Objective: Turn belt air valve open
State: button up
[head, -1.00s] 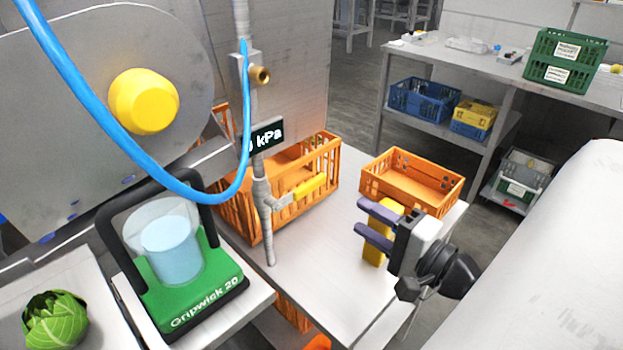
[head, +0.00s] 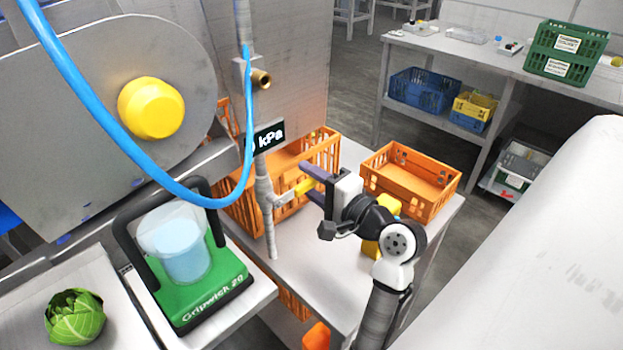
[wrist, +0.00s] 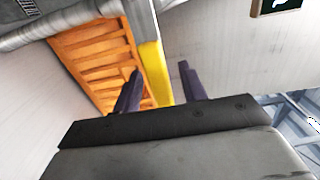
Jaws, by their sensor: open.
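The belt air valve's yellow lever (head: 304,187) sticks out to the right from a grey vertical pipe (head: 266,205), below a dark kPa display (head: 269,137). The lever lies roughly level, across the pipe. My gripper (head: 310,184) is open, with its purple fingers at the lever's outer end. In the wrist view the yellow lever (wrist: 154,72) reaches in between the two fingers (wrist: 158,88). It looks closer to the left finger; I cannot tell whether they touch.
Orange crates stand behind the pipe (head: 325,150) and at the table's right (head: 410,180). A yellow object (head: 385,235) stands under my arm. A blue hose (head: 120,140) hangs left of the pipe. The green Gripwick unit (head: 200,290) and a cabbage (head: 75,317) are at lower left.

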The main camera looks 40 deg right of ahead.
grip_shut()
